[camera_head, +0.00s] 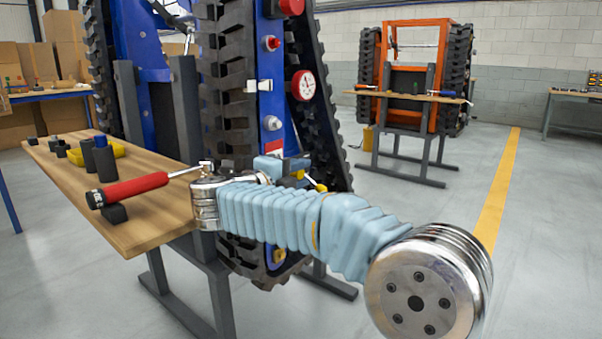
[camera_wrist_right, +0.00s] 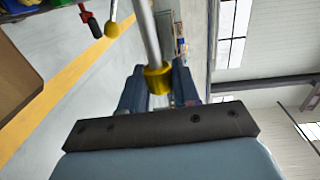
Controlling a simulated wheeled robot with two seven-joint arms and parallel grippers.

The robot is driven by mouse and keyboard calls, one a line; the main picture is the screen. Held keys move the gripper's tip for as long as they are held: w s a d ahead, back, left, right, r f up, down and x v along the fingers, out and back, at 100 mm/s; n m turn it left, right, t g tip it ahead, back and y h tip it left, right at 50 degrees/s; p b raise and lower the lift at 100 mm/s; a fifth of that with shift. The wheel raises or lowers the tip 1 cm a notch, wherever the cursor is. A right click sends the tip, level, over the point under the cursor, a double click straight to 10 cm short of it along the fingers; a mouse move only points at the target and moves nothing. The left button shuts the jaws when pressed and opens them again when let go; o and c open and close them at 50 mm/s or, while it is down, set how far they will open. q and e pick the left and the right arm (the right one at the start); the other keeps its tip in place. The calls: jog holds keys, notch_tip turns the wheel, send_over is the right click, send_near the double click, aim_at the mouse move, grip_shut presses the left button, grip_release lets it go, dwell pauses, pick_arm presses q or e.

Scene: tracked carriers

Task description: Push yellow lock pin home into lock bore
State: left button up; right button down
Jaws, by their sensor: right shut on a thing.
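My right gripper (camera_head: 280,168) is beside the blue tracked carrier (camera_head: 274,110) in the head view, partly hidden behind its own wrist. In the right wrist view its two fingers (camera_wrist_right: 157,88) are shut on the yellow collar of a lock pin (camera_wrist_right: 158,76). A thick silver shaft runs from the collar to the top of that picture, and its far end is out of view. A small yellow part shows by the gripper in the head view, next to a yellow knob (camera_head: 320,187) on a thin pale rod. The lock bore cannot be made out. My left gripper is not in view.
A wooden bench (camera_head: 150,237) at the left holds a red-handled wrench (camera_head: 135,188), dark cylinders (camera_head: 104,163) and a yellow tray (camera_head: 117,149). Black tracks (camera_head: 228,90) flank the carrier. An orange carrier (camera_head: 437,95) stands far behind. The floor at the right is clear.

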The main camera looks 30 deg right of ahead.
jog(key=shift+w+a+p, duration=0.3)
jog(key=shift+w+p, duration=0.15)
jog(key=shift+w, duration=0.25)
jog(key=shift+w+a+p, duration=0.25)
jog(key=shift+w+p, duration=0.2)
jog(key=shift+w, duration=0.2)
jog(key=shift+s+f, duration=0.1)
jog(key=shift+s, duration=0.1)
jog(key=shift+s+d+b, duration=0.4)
jog(key=shift+s+b, duration=0.25)
jog(key=shift+s, duration=0.25)
jog(key=shift+s+d+b, duration=0.4)
jog(key=shift+s+b, duration=0.25)
jog(key=shift+s, duration=0.2)
jog(key=shift+w+a+p, duration=0.25)
jog(key=shift+w+p, duration=0.2)
jog(key=shift+w, duration=0.2)
jog(key=shift+w+a+p, duration=0.3)
jog(key=shift+w+p, duration=0.1)
jog(key=shift+w, duration=0.3)
jog(key=shift+w+a+p, duration=0.25)
jog(key=shift+w+p, duration=0.2)
jog(key=shift+w, duration=0.2)
jog(key=c, duration=0.7)
grip_release()
jog(key=shift+c, duration=0.2)
